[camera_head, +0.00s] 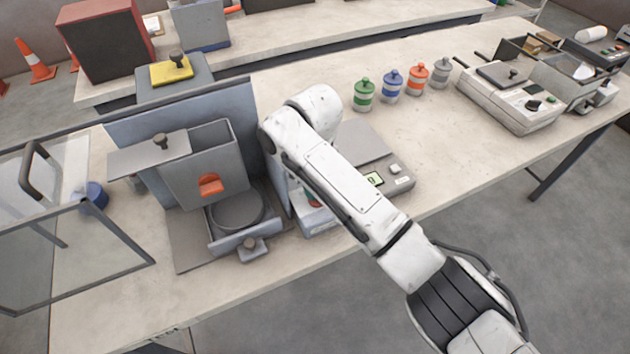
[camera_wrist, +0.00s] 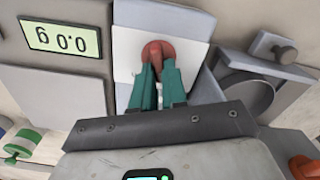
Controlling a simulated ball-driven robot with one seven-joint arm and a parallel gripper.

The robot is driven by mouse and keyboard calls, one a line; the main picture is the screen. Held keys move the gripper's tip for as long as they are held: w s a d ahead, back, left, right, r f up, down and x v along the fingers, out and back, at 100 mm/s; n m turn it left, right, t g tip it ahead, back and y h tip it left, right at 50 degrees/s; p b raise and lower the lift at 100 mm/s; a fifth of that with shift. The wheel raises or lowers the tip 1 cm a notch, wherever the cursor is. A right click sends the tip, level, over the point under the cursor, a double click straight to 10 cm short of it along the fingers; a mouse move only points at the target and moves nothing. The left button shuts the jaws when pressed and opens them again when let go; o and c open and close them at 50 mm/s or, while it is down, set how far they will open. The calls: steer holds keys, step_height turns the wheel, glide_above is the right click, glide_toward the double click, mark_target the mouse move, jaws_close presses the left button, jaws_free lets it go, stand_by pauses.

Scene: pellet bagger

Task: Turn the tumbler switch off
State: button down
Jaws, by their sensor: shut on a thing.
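The tumbler switch is a red knob (camera_wrist: 157,49) on a white plate (camera_wrist: 125,60) set in a light blue-grey housing; its on or off position cannot be told. My gripper (camera_wrist: 157,70) has green fingers, and their tips are closed on the red knob from below in the wrist view. In the head view my arm hides the knob and most of my gripper. The blue-grey housing (camera_head: 318,222) shows only partly behind the arm, right of the bagger (camera_head: 205,175).
The bagger's round pan (camera_head: 236,210) and front knob (camera_head: 252,247) are close on the other side. An open clear guard (camera_head: 85,255) stands left. Several coloured jars (camera_head: 391,86) stand behind.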

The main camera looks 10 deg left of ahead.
steer(key=shift+n, duration=0.8)
steer(key=shift+r, duration=0.1)
steer(key=c, duration=1.2)
jaws_free()
steer(key=shift+o, duration=0.2)
step_height(320, 180, up, 11)
steer(key=p, duration=0.1)
steer(key=shift+f, duration=0.25)
